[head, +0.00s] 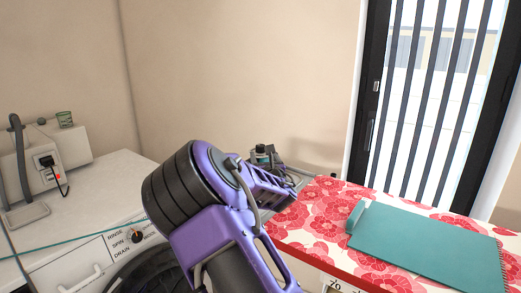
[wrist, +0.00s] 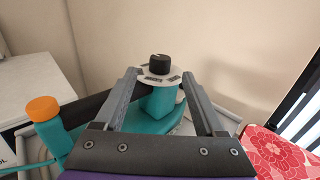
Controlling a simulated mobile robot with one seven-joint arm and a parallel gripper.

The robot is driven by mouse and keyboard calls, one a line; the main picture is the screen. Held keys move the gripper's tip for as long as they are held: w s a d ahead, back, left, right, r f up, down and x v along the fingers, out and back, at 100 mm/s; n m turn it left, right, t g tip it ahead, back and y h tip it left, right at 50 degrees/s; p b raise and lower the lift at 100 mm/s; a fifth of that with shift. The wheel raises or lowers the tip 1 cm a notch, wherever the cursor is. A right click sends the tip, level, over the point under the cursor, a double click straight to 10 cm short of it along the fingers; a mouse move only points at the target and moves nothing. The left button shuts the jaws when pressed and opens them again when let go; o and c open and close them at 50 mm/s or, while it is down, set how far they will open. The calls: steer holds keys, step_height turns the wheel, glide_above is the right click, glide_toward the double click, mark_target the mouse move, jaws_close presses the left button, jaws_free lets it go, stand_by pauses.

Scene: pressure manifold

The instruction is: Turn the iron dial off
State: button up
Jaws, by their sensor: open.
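The iron dial is a black knob (wrist: 159,64) on a pale labelled disc (wrist: 158,75), above the teal body of the iron (wrist: 158,103) in the wrist view. My gripper (wrist: 160,73) is open, with one finger to each side of the dial in the picture. The dial stands between and slightly beyond the fingertips; I see no contact. In the head view the dial (head: 260,148) shows small behind my purple arm, which hides much of the iron and my gripper.
An orange-capped teal part (wrist: 43,112) stands left of my gripper. A white washing machine (head: 80,250) is at left, below a wall box with a plug (head: 46,162). A floral red surface (head: 325,205) at right carries a flat teal board (head: 425,235). The wall is behind the iron.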

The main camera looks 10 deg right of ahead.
mark_target(261, 150)
steer(key=shift+w, duration=3.6)
jaws_close()
